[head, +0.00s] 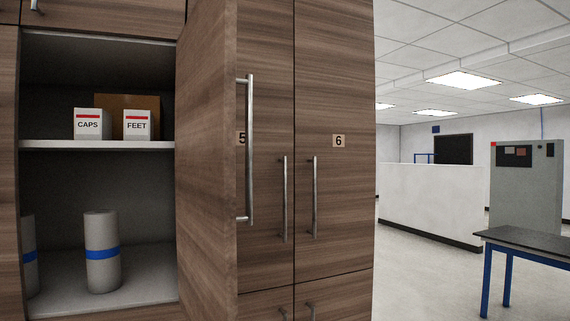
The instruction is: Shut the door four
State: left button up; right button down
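A wood-grain cabinet door (207,160) stands wide open in the head view, swung out toward me from the right side of an open compartment. I see its inner face. Its long vertical bar handle (249,150) sticks out past its free edge, on the far side. No number shows on this open door, so I cannot read that it is four. It partly covers the shut door marked 5 (267,110). Neither of my grippers is in view.
The compartment has a shelf (95,145) with boxes marked CAPS (88,125) and FEET (137,126). Grey rolls with blue bands (102,265) stand below. Door 6 (335,90) is shut. A dark-topped table (530,240) stands at right; the floor between is clear.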

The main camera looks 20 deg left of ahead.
aim_at(205, 80)
jog(key=z, duration=0.95)
jog(key=i, duration=1.35)
jog(key=u, duration=3.25)
jog(key=i, duration=0.5)
